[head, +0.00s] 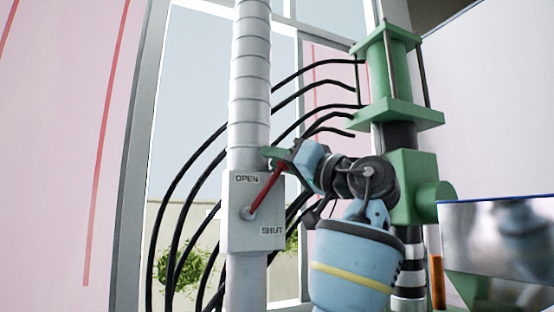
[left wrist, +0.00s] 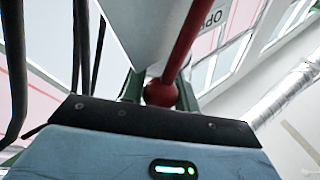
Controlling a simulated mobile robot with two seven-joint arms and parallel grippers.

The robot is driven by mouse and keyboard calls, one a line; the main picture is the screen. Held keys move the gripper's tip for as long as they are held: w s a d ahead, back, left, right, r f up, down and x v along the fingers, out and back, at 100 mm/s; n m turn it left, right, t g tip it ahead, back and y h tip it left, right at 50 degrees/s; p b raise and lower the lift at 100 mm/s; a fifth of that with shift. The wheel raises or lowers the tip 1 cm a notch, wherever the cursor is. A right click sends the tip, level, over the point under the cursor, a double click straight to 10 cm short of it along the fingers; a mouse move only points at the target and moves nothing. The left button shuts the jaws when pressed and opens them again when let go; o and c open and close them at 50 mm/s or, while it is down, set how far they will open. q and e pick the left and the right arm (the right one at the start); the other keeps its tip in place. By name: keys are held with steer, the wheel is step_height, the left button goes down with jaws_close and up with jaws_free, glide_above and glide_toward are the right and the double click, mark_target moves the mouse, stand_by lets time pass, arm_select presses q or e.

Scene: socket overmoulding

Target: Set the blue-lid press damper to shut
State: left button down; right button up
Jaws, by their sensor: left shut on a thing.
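The damper is a pale grey box (head: 270,208) on a ribbed vertical duct, labelled OPEN at its upper edge and SHUT at its lower right. Its red lever (head: 265,192) slants up and to the right from a pivot at the box's left, passing right of the OPEN label. My left gripper (head: 279,160) is shut on the lever's upper end. In the left wrist view the red lever (left wrist: 185,45) ends in a round knob (left wrist: 162,93) at the gripper; the fingers are mostly hidden. My right gripper is not in view.
A green press column (head: 382,75) stands right of the damper, behind my arm. Several black hoses (head: 187,180) curve behind the duct (head: 250,80). A shiny metal hopper (head: 500,238) is at the lower right.

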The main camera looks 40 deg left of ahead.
arm_select(q)
steer(key=c, duration=1.1)
jaws_free()
steer(key=shift+o, duration=0.2)
steer(key=shift+w+d+f, duration=0.1)
steer(key=shift+d+f, duration=0.15)
steer(key=shift+d, duration=0.2)
steer(key=b+v, duration=0.1)
steer(key=v, duration=0.5)
steer(key=shift+d, duration=0.4)
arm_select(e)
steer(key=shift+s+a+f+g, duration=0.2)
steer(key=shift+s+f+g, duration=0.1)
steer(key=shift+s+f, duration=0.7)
arm_select(q)
steer(key=shift+c, duration=0.3)
